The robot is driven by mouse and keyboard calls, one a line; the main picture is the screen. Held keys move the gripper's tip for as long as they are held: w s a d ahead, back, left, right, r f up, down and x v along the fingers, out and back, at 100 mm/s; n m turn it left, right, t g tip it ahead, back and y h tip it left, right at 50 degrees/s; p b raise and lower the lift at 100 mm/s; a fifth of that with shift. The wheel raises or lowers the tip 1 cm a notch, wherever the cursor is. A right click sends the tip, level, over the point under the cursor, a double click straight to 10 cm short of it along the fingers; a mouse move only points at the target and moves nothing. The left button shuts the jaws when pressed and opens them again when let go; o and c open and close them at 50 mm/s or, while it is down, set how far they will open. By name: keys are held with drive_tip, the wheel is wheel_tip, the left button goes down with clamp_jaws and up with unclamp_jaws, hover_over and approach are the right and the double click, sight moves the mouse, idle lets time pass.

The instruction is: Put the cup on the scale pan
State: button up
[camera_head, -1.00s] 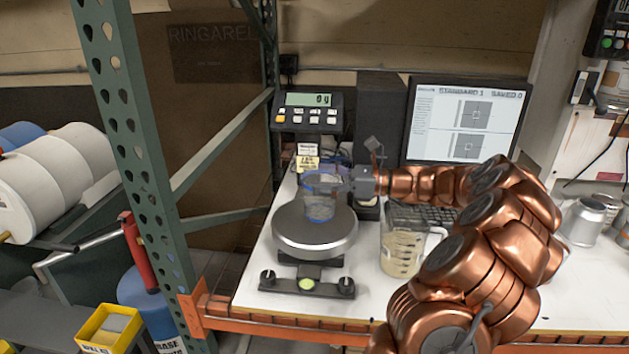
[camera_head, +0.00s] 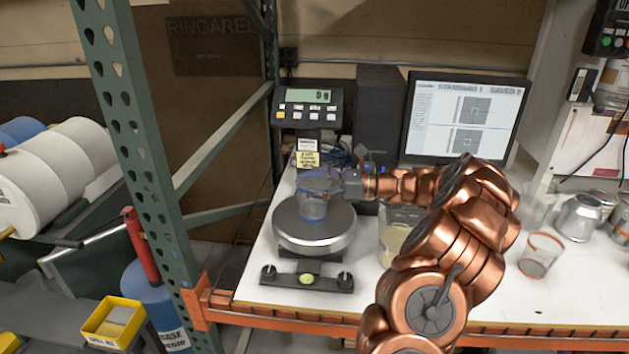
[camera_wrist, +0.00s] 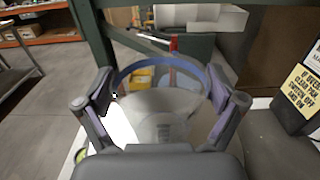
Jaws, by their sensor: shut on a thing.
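A clear cup (camera_head: 313,204) with a blue rim is upright over the scale pan (camera_head: 326,241), a round grey metal disc, in the head view. My gripper (camera_head: 336,183) is shut on the cup from the right side. In the wrist view my gripper's two fingers (camera_wrist: 163,100) press on opposite sides of the cup (camera_wrist: 165,112) near its rim. The cup's base overlaps the pan in the picture; I cannot tell whether it touches. The scale display (camera_head: 308,97) seems to read 0 g.
A clear pitcher (camera_head: 391,247) stands right of the scale, partly hidden behind my arm. An orange-rimmed cup (camera_head: 541,254) and metal cans (camera_head: 580,219) are farther right. A monitor (camera_head: 466,118) stands behind. A green rack post (camera_head: 137,150) rises at the left.

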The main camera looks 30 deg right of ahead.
drive_tip(key=shift+f, duration=0.2)
drive_tip(key=o, duration=0.5)
drive_tip(key=shift+r, duration=0.2)
drive_tip(key=b+v, duration=0.2)
drive_tip(key=v, duration=1)
drive_tip(key=shift+b, duration=0.35)
